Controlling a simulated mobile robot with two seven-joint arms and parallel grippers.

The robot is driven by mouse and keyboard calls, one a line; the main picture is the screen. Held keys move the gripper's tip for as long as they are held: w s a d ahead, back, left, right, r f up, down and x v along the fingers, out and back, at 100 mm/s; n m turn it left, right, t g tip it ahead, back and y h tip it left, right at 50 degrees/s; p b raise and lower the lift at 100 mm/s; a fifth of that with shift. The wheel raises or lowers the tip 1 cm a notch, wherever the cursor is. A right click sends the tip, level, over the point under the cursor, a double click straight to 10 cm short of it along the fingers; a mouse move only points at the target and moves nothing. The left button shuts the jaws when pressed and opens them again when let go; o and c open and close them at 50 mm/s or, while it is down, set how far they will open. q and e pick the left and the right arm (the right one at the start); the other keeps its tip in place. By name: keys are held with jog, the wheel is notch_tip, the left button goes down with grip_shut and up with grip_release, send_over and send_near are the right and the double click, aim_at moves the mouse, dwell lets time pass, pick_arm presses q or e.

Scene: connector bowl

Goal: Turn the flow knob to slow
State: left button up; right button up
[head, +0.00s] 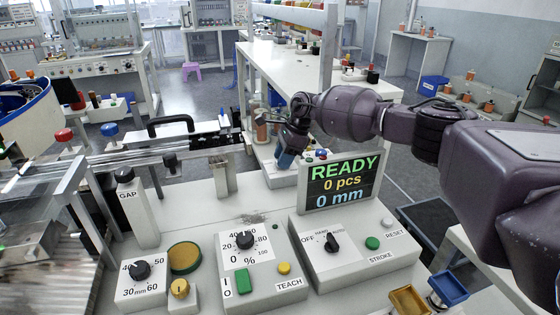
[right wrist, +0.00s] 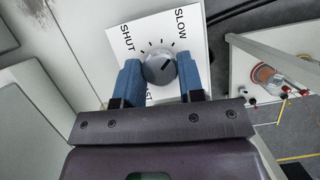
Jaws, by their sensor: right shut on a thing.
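The flow knob (right wrist: 160,68) is a round grey knob on a white plate (right wrist: 190,30) in the right wrist view. The plate reads SHUT at upper left, SLOW at upper right, and a partly covered word ending in ST below. A light mark on the knob seems to point up and right, roughly toward SLOW. The blue fingers of my right gripper (right wrist: 160,80) are shut on the knob, one on each side. In the head view my right gripper (head: 284,158) points down behind the display, and the knob is hidden there. My left gripper is not in view.
A display (head: 340,183) reading READY, 0 pcs, 0 mm stands just in front of my right gripper. Control boxes with a percent dial (head: 244,240) and a mode switch (head: 331,242) are nearer. A rail with a black handle (head: 170,124) lies left. Yellow and blue bins (head: 447,290) are at lower right.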

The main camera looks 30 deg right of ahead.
jog(key=shift+f+n, duration=0.15)
jog(key=shift+n, duration=0.25)
jog(key=o, duration=0.9)
jog(key=v, duration=1.1)
jog(key=shift+w, duration=0.1)
